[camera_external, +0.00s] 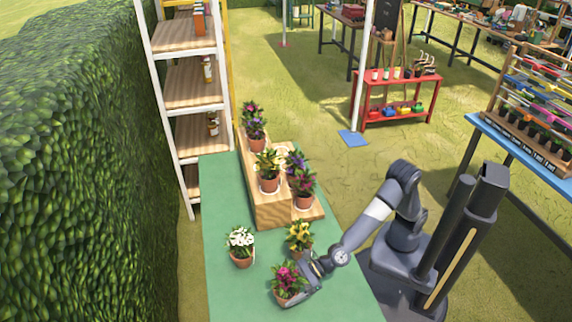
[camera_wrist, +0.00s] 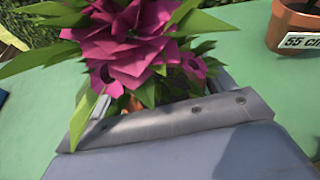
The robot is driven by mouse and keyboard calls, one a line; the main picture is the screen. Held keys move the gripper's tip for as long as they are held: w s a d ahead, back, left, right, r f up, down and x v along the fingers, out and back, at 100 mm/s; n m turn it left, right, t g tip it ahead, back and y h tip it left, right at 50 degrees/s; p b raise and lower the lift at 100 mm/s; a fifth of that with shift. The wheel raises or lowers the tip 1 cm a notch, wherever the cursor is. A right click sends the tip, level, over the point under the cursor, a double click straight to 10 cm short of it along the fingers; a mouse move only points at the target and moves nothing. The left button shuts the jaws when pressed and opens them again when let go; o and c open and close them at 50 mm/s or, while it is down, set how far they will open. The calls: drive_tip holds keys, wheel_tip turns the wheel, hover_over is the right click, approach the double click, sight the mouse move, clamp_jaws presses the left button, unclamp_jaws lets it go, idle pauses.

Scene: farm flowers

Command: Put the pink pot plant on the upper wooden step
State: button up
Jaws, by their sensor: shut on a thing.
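The pink pot plant (camera_external: 288,279) stands upright at the near end of the green table, with magenta flowers and a terracotta pot. My gripper (camera_external: 303,292) is at its right side, shut on its pot. In the wrist view the pink flowers (camera_wrist: 125,40) and leaves fill the top left, and the gripper (camera_wrist: 165,122) hides most of the pot. I cannot tell whether the pot touches the table. The upper wooden step (camera_external: 271,212) is the taller left part of the wooden stand, with a yellow-flowered plant (camera_external: 268,170) near its front end.
A white-flowered pot (camera_external: 241,246) and another yellow-flowered pot (camera_external: 299,236) stand on the green table (camera_external: 222,295) before the stand. Purple and pink plants (camera_external: 303,187) occupy the lower step. Another plant (camera_external: 253,124) stands at the upper step's far end. A hedge borders the left.

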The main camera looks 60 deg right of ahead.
wheel_tip(320, 180, up, 8)
drive_tip(key=p, duration=0.4)
